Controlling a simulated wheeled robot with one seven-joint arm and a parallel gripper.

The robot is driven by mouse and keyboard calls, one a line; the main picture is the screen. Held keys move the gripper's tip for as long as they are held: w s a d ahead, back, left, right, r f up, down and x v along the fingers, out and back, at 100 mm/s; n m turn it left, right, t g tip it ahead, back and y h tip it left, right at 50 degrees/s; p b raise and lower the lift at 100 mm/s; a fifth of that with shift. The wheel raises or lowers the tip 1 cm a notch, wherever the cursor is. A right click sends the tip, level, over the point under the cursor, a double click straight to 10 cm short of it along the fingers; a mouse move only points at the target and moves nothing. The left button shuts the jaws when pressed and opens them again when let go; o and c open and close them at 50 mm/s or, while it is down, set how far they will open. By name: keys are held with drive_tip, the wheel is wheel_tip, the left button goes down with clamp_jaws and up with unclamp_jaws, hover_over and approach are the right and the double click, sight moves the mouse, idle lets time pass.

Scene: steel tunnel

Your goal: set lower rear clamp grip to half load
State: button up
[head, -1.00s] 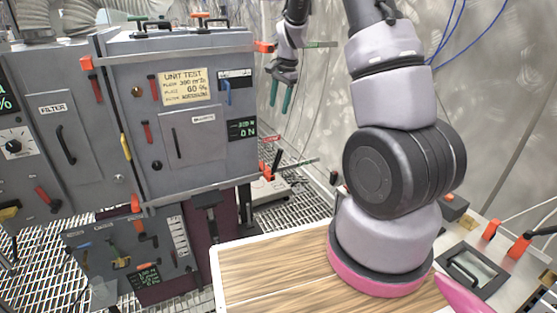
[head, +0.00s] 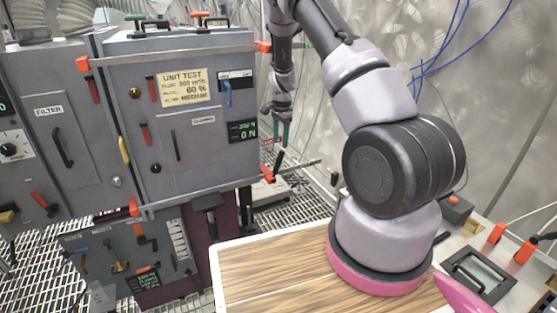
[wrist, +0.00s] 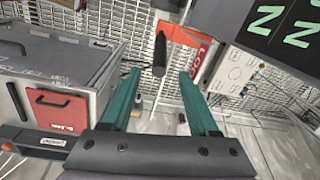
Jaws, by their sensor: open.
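The lower rear clamp sits at the unit's lower right corner, with an orange-red block (head: 267,174) and a dark grip (head: 278,161). In the wrist view the dark grip (wrist: 160,55) stands up beyond and between my fingertips, beside a red lettered part (wrist: 188,48). My gripper (head: 281,133) is open, with two teal fingers, above the clamp grip in the head view. The fingers (wrist: 160,80) look empty, and I cannot tell how far the grip is from them. The small green display (head: 242,131) on the unit reads 0 N.
The grey test unit (head: 180,178) stands left of my gripper. Another clamp has an orange end (head: 264,47) at its upper right corner. A wooden-topped surface (head: 270,270) lies in front. A grey box with a red panel (wrist: 58,110) is left in the wrist view.

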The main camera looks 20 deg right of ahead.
sight(279, 160)
drive_tip(key=f, duration=1)
drive_tip(key=shift+w+a+f, duration=0.1)
drive_tip(key=shift+w, duration=0.25)
clamp_jaws()
idle(0.9)
